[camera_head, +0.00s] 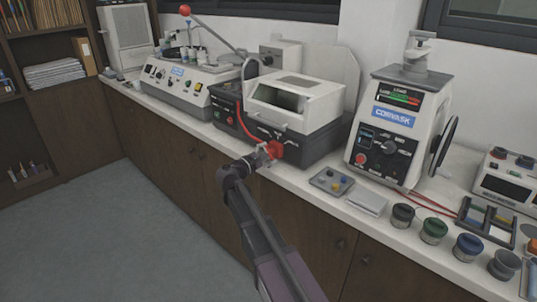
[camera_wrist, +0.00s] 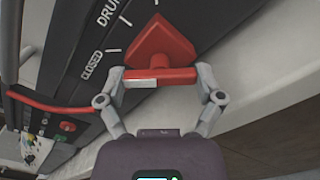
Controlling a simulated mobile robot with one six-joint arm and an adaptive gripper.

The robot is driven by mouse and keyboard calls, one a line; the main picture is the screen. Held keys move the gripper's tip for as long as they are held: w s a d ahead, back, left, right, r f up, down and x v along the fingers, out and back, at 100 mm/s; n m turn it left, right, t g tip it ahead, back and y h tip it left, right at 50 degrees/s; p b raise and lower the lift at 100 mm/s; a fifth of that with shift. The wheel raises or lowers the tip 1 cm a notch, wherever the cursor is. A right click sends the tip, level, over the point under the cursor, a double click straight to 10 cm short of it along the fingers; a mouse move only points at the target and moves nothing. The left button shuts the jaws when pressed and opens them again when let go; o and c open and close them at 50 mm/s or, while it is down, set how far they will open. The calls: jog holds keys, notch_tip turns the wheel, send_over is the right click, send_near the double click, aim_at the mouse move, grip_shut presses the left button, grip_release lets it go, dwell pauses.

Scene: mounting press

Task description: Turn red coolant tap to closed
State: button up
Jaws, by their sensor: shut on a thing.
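The red coolant tap (camera_head: 275,150) sits on the front of the dark-based machine with the white hood. In the wrist view the tap (camera_wrist: 160,48) is a red pointed knob with a red bar across its near side. My gripper (camera_head: 264,156) reaches the tap from the front, and in the wrist view its two fingers (camera_wrist: 160,78) are shut on the bar, one at each end. A "CLOSED" label (camera_wrist: 92,66) and a partly cut-off "DRU..." label (camera_wrist: 107,12) are on the dark panel left of the tap, with white tick marks. The tap's point faces the top of the wrist view.
A red hose (camera_wrist: 60,104) runs along the panel beside my left finger. The mounting press (camera_head: 390,125) and several coloured-lid jars (camera_head: 433,230) stand farther right.

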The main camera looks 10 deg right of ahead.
jog(key=shift+w, duration=0.1)
dwell(0.3)
jog(key=o, duration=0.9)
jog(key=shift+c, duration=0.2)
jog(key=shift+a, duration=0.1)
jog(key=v, duration=1.2)
